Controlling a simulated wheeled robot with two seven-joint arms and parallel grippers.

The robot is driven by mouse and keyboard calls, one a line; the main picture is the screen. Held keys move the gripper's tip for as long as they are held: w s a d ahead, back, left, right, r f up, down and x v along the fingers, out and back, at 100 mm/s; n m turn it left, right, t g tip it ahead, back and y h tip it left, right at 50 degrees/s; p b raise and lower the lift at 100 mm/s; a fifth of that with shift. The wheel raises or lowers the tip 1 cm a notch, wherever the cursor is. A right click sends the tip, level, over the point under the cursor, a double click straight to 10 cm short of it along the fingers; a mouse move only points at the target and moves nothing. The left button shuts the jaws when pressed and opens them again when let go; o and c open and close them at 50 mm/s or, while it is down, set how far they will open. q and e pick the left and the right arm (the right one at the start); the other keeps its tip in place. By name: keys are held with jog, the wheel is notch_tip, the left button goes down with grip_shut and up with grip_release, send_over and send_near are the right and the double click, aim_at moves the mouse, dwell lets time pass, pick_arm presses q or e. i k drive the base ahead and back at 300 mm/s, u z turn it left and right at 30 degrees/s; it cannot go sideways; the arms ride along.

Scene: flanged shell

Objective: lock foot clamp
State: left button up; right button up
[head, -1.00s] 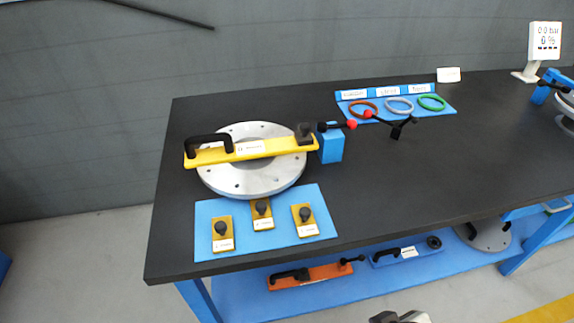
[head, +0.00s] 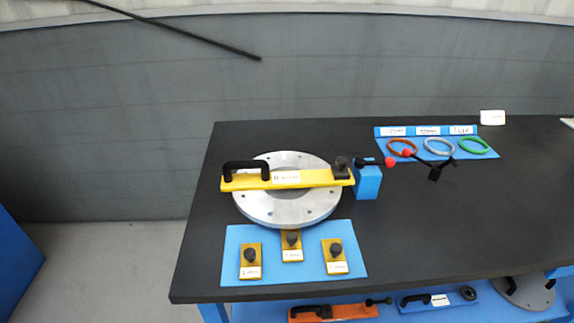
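A blue clamp block (head: 368,184) stands at the right end of a yellow bar (head: 318,178). A black lever with a red ball (head: 391,162) lies roughly level across the block's top, pointing right. The bar lies across a grey flanged disc (head: 290,212) and carries a black handle (head: 246,168) at its left and a black knob (head: 341,163) at its right. I cannot tell whether the clamp is locked. A black forked piece (head: 436,172) with another red ball stands to the right of the block. Neither gripper is in view.
A blue mat (head: 232,285) with three yellow knobbed plates lies in front of the disc. A blue board (head: 487,134) with brown, grey and green rings lies at the back right. An orange tool (head: 350,312) lies on the lower shelf. The table's right front is clear.

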aim_at(360, 163)
jog(key=k, duration=1.15)
jog(key=z, duration=0.6)
jog(key=i, duration=0.45)
jog(key=u, duration=0.1)
